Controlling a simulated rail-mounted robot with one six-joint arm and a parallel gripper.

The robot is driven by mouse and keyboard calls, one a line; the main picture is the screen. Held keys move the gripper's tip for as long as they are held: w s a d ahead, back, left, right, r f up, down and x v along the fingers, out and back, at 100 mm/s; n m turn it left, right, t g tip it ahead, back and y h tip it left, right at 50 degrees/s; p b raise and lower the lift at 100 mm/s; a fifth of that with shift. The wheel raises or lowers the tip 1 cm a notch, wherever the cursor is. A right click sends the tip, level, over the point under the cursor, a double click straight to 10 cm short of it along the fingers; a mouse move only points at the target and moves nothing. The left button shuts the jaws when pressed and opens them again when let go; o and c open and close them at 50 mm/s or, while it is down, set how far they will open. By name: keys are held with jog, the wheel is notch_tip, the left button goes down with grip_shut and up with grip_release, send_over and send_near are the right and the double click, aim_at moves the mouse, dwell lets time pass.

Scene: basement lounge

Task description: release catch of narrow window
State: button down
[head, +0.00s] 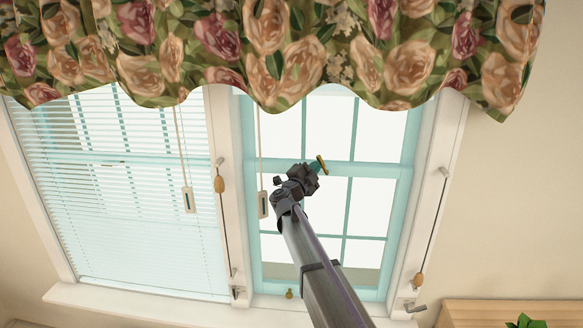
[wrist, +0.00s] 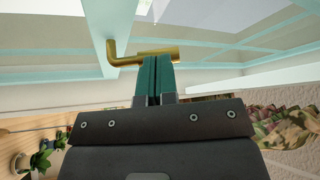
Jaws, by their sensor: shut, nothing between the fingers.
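The narrow window (head: 377,196) is the right-hand one, with a pale teal frame and several panes. A brass catch (head: 322,164) sits on its middle rail. In the wrist view the catch (wrist: 150,57) is an L-shaped brass piece, its bent end at the left and its thicker end at the right. My gripper (head: 316,169) is at the catch, in front of the rail. In the wrist view its teal fingers (wrist: 157,60) are together with nothing between them. Their tips overlap the catch's bar in the picture; I cannot tell whether they touch it.
A wider window with lowered blinds (head: 140,200) is at the left. Pull cords with handles (head: 263,204) hang by the frames. A floral valance (head: 270,50) covers the top. A small brass knob (head: 289,294) is at the lower sash. A plant (head: 525,321) stands at lower right.

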jog(key=s+a, duration=0.8)
jog(key=s, duration=0.4)
jog(key=shift+s+f+b, duration=0.3)
jog(key=shift+f+b, duration=0.05)
jog(key=shift+f, duration=0.05)
